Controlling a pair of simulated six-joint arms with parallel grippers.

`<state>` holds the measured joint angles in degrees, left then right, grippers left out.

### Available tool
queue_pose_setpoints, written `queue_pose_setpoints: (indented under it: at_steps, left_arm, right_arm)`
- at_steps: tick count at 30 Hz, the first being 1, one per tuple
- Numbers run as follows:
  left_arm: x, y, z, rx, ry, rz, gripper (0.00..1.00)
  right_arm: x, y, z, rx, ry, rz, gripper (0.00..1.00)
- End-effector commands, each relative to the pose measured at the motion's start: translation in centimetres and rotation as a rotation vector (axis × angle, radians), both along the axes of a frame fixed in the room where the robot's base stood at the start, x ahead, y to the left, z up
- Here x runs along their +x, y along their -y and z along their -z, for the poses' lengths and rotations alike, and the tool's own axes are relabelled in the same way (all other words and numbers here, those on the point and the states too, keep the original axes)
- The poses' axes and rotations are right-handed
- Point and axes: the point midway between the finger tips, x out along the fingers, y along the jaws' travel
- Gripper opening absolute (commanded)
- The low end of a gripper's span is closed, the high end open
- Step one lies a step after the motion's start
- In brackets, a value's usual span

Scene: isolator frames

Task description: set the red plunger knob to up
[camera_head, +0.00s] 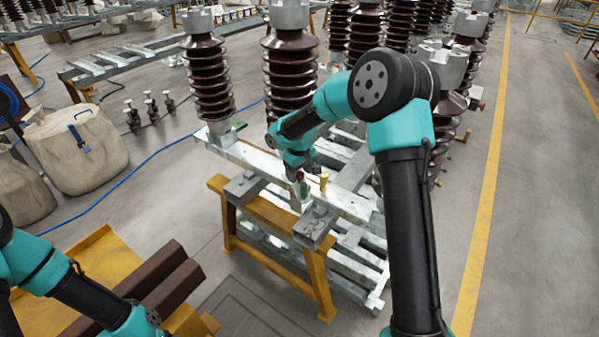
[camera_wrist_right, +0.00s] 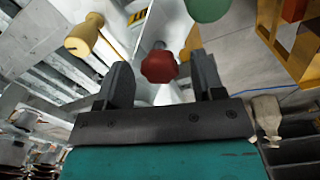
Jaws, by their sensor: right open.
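The red plunger knob (camera_wrist_right: 159,66) shows in the right wrist view between the two dark fingers of my right gripper (camera_wrist_right: 160,78). The fingers are open, with a gap on both sides of the knob, and do not appear to touch it. In the head view the red knob (camera_head: 299,176) is a small spot just below my right gripper (camera_head: 304,167), which is partly hidden by its own wrist. The view is too small to tell the knob's setting. My left arm shows at the lower left, but its gripper is out of the picture.
A yellow knob (camera_wrist_right: 84,35) and a green knob (camera_wrist_right: 207,8) flank the red one. The yellow knob (camera_head: 324,181) also shows on the steel frame (camera_head: 350,206) in the head view. Tall brown insulators (camera_head: 208,85) stand behind. A yellow trestle (camera_head: 270,214) supports the frame.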

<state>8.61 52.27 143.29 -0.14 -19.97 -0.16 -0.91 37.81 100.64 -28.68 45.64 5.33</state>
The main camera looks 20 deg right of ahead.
Motion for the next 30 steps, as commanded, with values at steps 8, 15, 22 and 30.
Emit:
queue_pose_setpoints:
  at_steps: [8,15,22,30]
  left_arm:
    - [0.0,0.0,0.0,0.0,0.0,0.0,0.64]
    - [0.0,0.0,0.0,0.0,0.0,0.0,0.64]
    - [0.0,0.0,0.0,0.0,0.0,0.0,0.64]
    - [0.0,0.0,0.0,0.0,0.0,0.0,0.64]
  right_arm:
    - [0.0,0.0,0.0,0.0,0.0,0.0,0.41]
    - [0.0,0.0,-0.1,0.0,0.0,0.0,0.18]
    - [0.0,0.0,-0.1,0.0,0.0,0.0,0.0]
    - [0.0,0.0,-2.1,0.001,0.003,0.001,0.0]
